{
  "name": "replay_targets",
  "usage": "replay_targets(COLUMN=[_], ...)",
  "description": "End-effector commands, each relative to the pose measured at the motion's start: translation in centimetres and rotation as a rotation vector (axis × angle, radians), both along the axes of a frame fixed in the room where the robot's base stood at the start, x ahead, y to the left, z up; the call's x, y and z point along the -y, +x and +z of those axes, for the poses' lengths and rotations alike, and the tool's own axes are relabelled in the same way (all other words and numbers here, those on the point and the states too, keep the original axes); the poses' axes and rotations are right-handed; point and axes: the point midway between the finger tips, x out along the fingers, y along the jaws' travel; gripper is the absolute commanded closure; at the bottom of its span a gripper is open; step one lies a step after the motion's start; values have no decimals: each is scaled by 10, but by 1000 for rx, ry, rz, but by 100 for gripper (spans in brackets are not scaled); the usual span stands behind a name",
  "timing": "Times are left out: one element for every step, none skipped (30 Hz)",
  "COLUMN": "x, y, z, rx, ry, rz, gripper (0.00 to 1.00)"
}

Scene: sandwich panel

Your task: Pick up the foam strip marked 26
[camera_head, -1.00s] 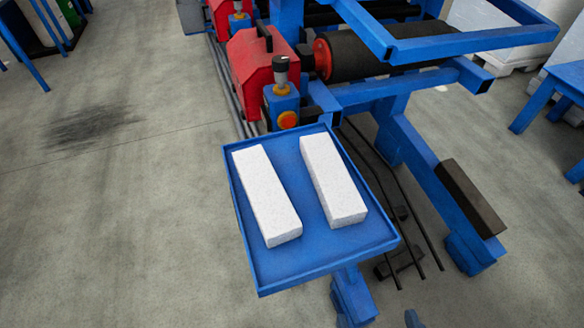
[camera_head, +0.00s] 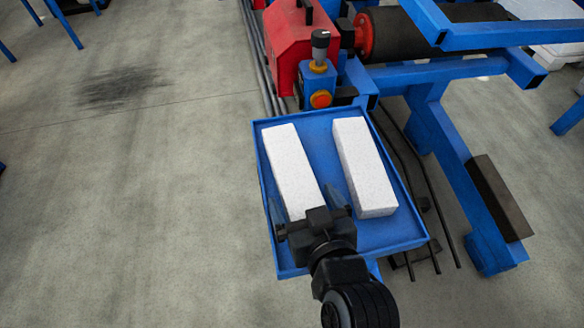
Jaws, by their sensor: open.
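Two white foam strips lie side by side on a blue tray (camera_head: 402,236). The left foam strip (camera_head: 290,165) and the right foam strip (camera_head: 364,168) have a gap of blue tray between them. I can read no number on either, so I cannot tell which is 26. My gripper (camera_head: 306,198) is open over the near end of the left strip, one finger to each side of it in the picture. It hides that near end. I cannot tell how high above the strip the fingers are. The right strip stands clear of my gripper.
The tray has a low raised rim. A blue frame leg (camera_head: 446,160) stands to the right.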

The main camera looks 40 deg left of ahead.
Motion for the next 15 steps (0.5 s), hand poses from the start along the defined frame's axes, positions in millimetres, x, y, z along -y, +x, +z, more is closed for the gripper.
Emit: replay_targets(x=[-6,-8,-11,-13,-14,-15,-15,-16,-16,-16,-15,-15,-15,-15,-15], y=[4,6,8,10,11,12,12,12,12,12,12,12,12,12,12], z=[-2,-4,-5,-6,-7,-8,-8,-8,-8,-8,-8,-8,-8,-8,-8], rx=[0,0,0,0,0,1,1,1,0,0,0,0,0,0,0], ry=[0,0,0,0,-1,0,0,0,0,0,0,0,0,0,0], rz=[1,0,-1,-1,-1,-2,-2,-2,-2,-2,-2,-2,-2,-2,-2], gripper=[0,0,0,0,0,0,0,0,0,0,0,0,0,3,7])
